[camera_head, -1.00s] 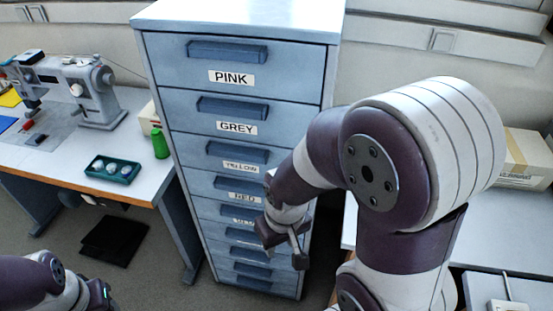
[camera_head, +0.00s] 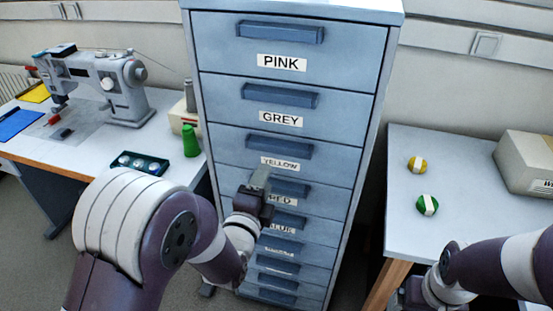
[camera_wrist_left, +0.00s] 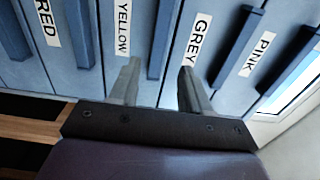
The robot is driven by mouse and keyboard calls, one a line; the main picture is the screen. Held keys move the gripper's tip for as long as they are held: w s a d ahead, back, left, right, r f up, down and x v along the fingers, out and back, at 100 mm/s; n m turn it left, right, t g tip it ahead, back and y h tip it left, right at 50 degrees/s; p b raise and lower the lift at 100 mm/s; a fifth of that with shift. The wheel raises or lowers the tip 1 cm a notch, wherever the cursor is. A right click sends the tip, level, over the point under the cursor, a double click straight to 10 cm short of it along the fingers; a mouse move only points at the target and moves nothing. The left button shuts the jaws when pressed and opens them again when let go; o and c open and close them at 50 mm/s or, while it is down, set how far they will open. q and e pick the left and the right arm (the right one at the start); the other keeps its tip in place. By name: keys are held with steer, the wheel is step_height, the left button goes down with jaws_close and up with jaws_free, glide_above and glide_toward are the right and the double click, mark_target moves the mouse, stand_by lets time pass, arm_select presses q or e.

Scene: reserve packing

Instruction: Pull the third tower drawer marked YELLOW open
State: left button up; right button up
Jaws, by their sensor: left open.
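The blue-grey drawer tower (camera_head: 362,150) stands in the middle of the head view, its drawers shut. The third drawer has a YELLOW label (camera_head: 280,163) below its bar handle (camera_head: 280,147). My left gripper (camera_head: 261,180) is open and empty, in front of the tower just below that label. In the left wrist view its fingers (camera_wrist_left: 160,84) lie on either side of the lower end of the YELLOW drawer's handle (camera_wrist_left: 165,38); I cannot tell whether they reach around it. The YELLOW label (camera_wrist_left: 123,27) shows beside it. My right arm is at the lower right; its fingers are unclear.
A table with a sewing machine (camera_head: 105,85), a green bottle (camera_head: 190,141) and a dark green tray (camera_head: 139,163) is left of the tower.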

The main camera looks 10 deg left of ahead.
mark_target(277, 152)
arm_select(q)
steer(key=w, duration=1)
steer(key=shift+d+p, duration=0.1)
steer(key=shift+p, duration=0.2)
jaws_close()
steer(key=shift+f, duration=0.15)
